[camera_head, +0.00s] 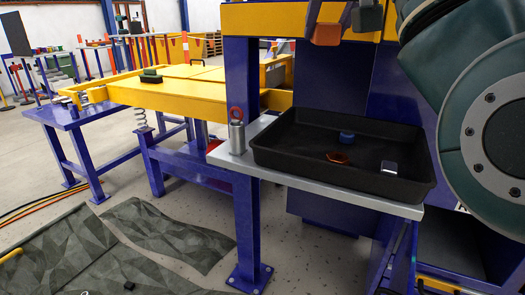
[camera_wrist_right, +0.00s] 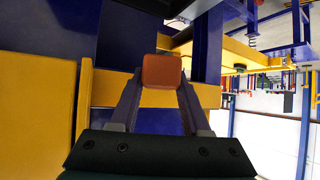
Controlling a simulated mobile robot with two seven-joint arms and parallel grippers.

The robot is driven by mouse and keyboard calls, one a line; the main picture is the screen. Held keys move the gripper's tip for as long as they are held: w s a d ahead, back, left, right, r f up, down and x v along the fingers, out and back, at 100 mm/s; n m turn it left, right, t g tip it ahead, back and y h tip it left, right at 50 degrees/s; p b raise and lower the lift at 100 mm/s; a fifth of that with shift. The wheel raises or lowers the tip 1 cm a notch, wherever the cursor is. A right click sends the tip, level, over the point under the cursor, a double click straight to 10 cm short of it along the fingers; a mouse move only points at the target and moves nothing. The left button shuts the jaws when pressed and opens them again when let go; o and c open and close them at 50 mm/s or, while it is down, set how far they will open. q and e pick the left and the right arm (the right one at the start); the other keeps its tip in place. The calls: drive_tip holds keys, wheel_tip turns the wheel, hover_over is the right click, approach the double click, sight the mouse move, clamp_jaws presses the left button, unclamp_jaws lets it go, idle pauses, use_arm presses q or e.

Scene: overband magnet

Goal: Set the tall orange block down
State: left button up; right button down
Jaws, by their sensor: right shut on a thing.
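The orange block (camera_head: 327,35) is at the top of the head view, in front of a yellow beam and above the level of the black tray. In the right wrist view the orange block (camera_wrist_right: 162,70) sits between the fingertips of my right gripper (camera_wrist_right: 161,80), which is shut on it. The wrist view shows mainly one end face, so its full length is hidden. Nothing is visible touching the block from below. My left gripper is in neither view.
A black tray (camera_head: 300,158) on a grey shelf (camera_head: 225,158) holds a blue round piece (camera_head: 347,135), an orange ring-like piece (camera_head: 337,158) and a silver piece (camera_head: 389,167). A metal weight with a red ring (camera_head: 237,131) stands beside it. Blue posts and yellow beams are close.

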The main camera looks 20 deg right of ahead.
drive_tip(key=shift+w+a+f, duration=0.1)
drive_tip(key=shift+f, duration=0.4)
drive_tip(key=b, duration=0.5)
hover_over(309, 150)
drive_tip(key=s+a, duration=0.2)
drive_tip(key=s, duration=0.2)
drive_tip(key=f, duration=1.4)
drive_tip(key=shift+w+d, duration=0.2)
wheel_tip(309, 150, down, 5)
drive_tip(key=shift+f+b, duration=0.1)
drive_tip(key=shift+b, duration=1.1)
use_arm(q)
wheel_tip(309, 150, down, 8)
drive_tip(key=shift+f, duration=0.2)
use_arm(e)
drive_tip(key=shift+f, duration=0.3)
drive_tip(key=shift+f, duration=0.2)
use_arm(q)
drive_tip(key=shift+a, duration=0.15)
use_arm(e)
drive_tip(key=shift+c, duration=1.8)
unclamp_jaws()
drive_tip(key=shift+r, duration=0.1)
